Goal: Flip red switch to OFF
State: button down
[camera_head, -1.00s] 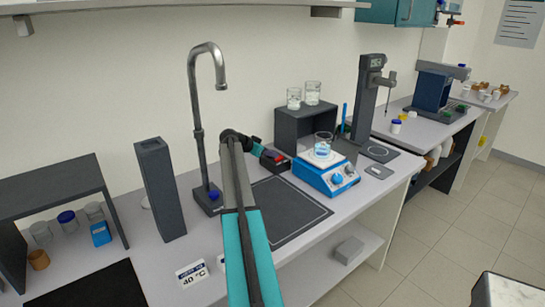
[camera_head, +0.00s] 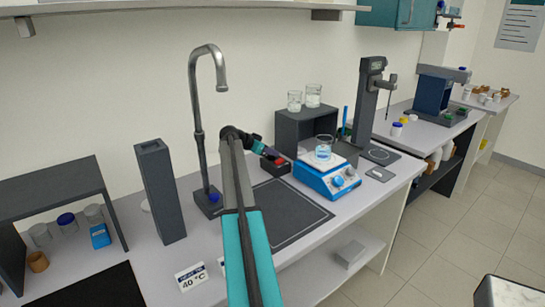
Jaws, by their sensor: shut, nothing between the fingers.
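The red switch (camera_head: 280,160) sits on top of a small dark box (camera_head: 279,170) on the bench, left of the blue hotplate. My arm reaches up from the bottom of the picture, and my gripper (camera_head: 270,153) is at its far end. The gripper is shut and empty, just to the left of the red switch and very close to it. I cannot tell whether they touch. The switch is too small for its ON or OFF position to be read.
A blue hotplate (camera_head: 326,180) bears a beaker (camera_head: 324,147) right of the switch. A dark shelf (camera_head: 306,121) with two beakers stands behind. A tall tap (camera_head: 197,135) and a dark mat (camera_head: 290,215) are near my arm.

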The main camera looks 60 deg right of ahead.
jog(key=shift+r+b, duration=0.35)
jog(key=shift+r, duration=0.45)
jog(key=shift+s+a+r, duration=0.15)
jog(key=shift+a+r, duration=0.05)
jog(key=shift+r, duration=0.05)
jog(key=s+a+b, duration=0.2)
jog(key=s+a, duration=0.2)
jog(key=a, duration=0.2)
jog(key=s+a+r+b, duration=0.1)
jog(key=s+a+b, duration=0.1)
jog(key=s+a, duration=0.2)
jog(key=shift+s+a+r, duration=0.25)
jog(key=shift+s+a, duration=0.1)
jog(key=shift+a, duration=1.1)
